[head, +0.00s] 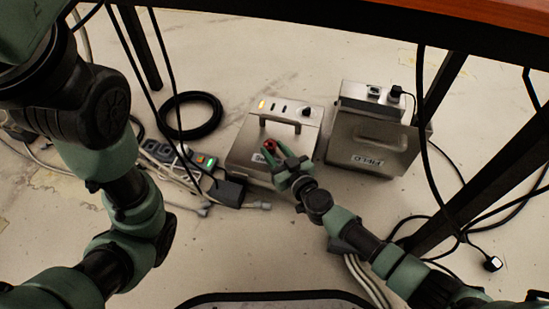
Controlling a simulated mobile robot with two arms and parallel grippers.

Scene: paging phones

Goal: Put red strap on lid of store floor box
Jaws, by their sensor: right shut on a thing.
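The store floor box (240,142) is a metal case in the middle, with a handle on its lid and a front label partly hidden by my gripper; only its first letters show. My right gripper (276,158) is over the front part of this box. It is shut on a small red thing, likely the red strap (268,145), at its fingertips. I cannot tell whether the red strap touches the lid. My left arm comes in at the left, but its gripper is out of view.
A second metal case (375,135), its label seeming to read FIELD, stands to the right. A coiled black cable (190,115), power strips (170,155) and loose cables lie left. Dark table legs and hanging cables frame the space; floor in front is mostly clear.

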